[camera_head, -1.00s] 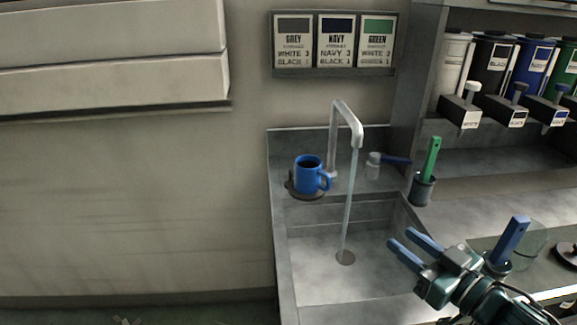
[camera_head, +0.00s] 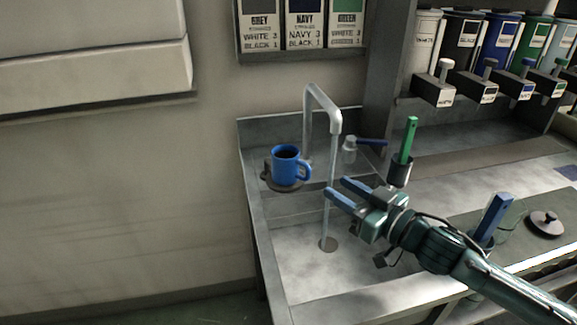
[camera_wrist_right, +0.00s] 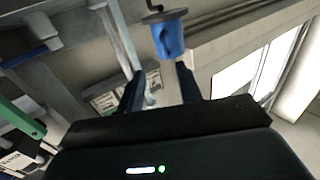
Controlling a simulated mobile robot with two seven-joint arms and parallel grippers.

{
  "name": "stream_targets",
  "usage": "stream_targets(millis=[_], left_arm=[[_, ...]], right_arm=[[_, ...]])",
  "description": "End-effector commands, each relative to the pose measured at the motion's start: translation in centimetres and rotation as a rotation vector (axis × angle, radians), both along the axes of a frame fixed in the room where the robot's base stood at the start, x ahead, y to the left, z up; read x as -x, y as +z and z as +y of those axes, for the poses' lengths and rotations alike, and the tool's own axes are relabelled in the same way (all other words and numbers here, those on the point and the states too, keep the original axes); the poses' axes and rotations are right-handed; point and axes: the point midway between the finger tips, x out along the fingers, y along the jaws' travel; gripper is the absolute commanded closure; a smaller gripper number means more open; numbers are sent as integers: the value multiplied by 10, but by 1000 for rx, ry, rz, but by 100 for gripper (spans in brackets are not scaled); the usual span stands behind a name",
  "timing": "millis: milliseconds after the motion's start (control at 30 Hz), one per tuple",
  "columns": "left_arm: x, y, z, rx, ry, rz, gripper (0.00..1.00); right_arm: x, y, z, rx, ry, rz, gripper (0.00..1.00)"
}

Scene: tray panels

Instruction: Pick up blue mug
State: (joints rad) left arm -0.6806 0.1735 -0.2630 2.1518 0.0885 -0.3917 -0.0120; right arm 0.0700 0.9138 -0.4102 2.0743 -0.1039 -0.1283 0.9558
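The blue mug (camera_head: 286,166) stands upright on a dark round coaster (camera_head: 268,179) on the ledge at the back left of the sink, with its handle to the right. Something dark is inside it. My right gripper (camera_head: 336,187) is over the sink, to the right of the mug and apart from it, its two blue fingers open and empty. In the right wrist view the mug (camera_wrist_right: 168,38) appears upside down, beyond the gap between the fingers (camera_wrist_right: 160,88). My left gripper is not in view.
The faucet (camera_head: 322,101) rises right of the mug, with a water stream falling into the sink (camera_head: 297,283) near my right fingers. A cup with a green-handled tool (camera_head: 408,140) and a blue-handled tool (camera_head: 494,217) stand to the right. Labelled dispensers (camera_head: 462,45) line the back right.

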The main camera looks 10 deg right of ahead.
Motion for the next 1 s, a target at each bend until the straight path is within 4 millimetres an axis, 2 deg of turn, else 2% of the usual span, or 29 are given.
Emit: stream_targets(millis=[333,633,967,1000], left_arm=[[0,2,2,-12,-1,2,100],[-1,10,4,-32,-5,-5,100],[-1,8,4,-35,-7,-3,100],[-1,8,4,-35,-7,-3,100]], right_arm=[[-18,3,13,1,1,-3,65],[-49,4,37,0,1,-1,65],[-54,2,40,1,1,0,65],[-54,2,40,1,1,0,68]])
